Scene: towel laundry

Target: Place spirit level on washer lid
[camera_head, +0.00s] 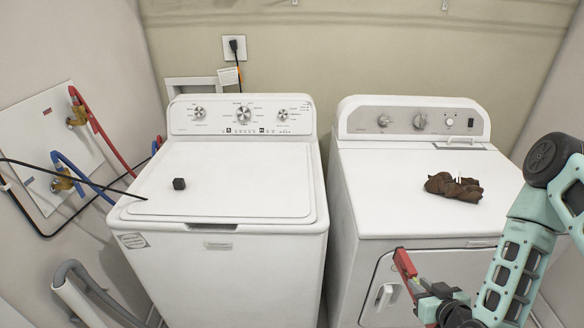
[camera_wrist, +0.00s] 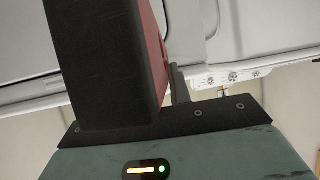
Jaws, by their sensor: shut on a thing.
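The washer (camera_head: 222,200) stands at the left with its white lid (camera_head: 240,180) closed. My gripper (camera_head: 418,290) is low in front of the dryer, to the right of the washer. It is shut on a narrow red bar, which I take as the spirit level (camera_head: 404,264). The bar sticks up and tilts a little left, beside the dryer's front door and apart from the washer lid. In the wrist view a red face (camera_wrist: 154,45) shows beside a large dark block; where the level meets the finger is unclear there.
A crumpled brown cloth (camera_head: 454,187) lies on the dryer top (camera_head: 390,190). Hoses (camera_head: 100,130) and a thin black cable run at the left.

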